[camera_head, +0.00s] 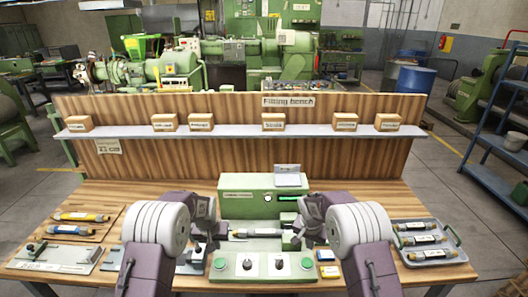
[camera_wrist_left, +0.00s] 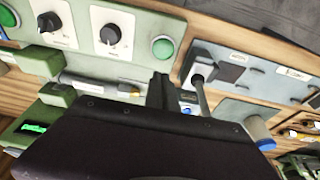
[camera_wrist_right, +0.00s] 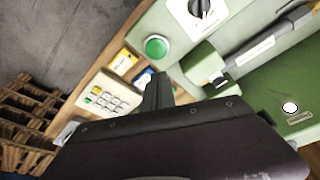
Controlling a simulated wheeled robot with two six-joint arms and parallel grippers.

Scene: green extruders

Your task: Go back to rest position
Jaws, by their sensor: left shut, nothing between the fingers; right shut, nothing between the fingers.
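My left gripper (camera_head: 207,232) is over the bench, just left of the green fixture (camera_head: 250,204). Its closed fingers show in the left wrist view (camera_wrist_left: 160,92) with nothing between them. My right gripper (camera_head: 297,232) is over the fixture's right side. Its closed fingers show in the right wrist view (camera_wrist_right: 158,92), also empty. A grey cylindrical part (camera_head: 255,233) lies across the fixture between the two grippers. It also shows in the right wrist view (camera_wrist_right: 252,50). Whether either gripper touches the fixture is unclear.
A control panel (camera_head: 262,266) with knobs and green buttons is at the front. Yellow and blue tools (camera_head: 78,217) lie at left, behind a grey plate (camera_head: 50,258). A shelf (camera_head: 235,133) with small boxes runs behind.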

